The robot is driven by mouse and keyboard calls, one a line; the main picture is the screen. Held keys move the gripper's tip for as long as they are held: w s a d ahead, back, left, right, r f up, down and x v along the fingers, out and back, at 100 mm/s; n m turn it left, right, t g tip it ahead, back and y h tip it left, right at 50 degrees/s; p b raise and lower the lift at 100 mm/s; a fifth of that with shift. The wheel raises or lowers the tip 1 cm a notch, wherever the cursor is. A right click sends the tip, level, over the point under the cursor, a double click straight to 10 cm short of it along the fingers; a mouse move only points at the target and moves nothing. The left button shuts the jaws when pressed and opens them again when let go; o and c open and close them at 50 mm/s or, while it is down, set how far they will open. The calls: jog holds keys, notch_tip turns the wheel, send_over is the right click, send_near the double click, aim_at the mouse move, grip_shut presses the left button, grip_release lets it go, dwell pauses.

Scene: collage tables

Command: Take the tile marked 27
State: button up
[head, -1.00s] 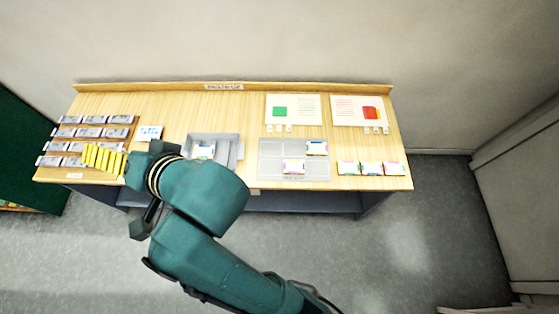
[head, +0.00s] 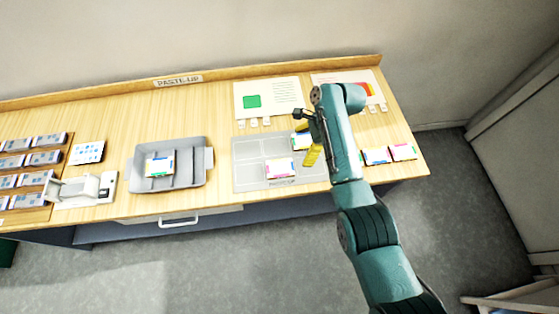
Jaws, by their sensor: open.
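Several small tiles with coloured edges are in the head view, but their numbers are too small to read, so I cannot tell which is marked 27. One tile (head: 280,168) lies at the lower part of a grey panelled board (head: 246,150). Another tile (head: 298,141) lies at the board's upper right, partly hidden by my gripper. One tile (head: 159,165) lies in a grey tray (head: 205,178). A middle tile (head: 375,156) and a right tile (head: 403,152) lie right of my arm. My gripper (head: 309,137) is open, its yellow fingers apart, over the board's right side; I see nothing held.
A rack (head: 62,157) of grey pieces stands at the far left, beside a white device (head: 85,190) and a patterned card (head: 87,152). Sheets with a green square (head: 252,102) and a red patch (head: 368,90) lie at the back. Bare wood lies behind the tray.

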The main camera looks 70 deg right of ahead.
jog(key=b, duration=0.2)
send_over(287, 167)
jog(key=s, duration=0.2)
jog(key=f, duration=0.5)
jog(key=d+f, duration=0.1)
jog(key=f, duration=0.2)
jog(key=shift+w, duration=0.25)
jog(key=b+x, duration=0.1)
jog(key=x, duration=0.4)
jog(key=shift+s+f, duration=0.1)
jog(key=shift+f, duration=0.2)
jog(key=shift+r, duration=0.1)
jog(key=c, duration=1.2)
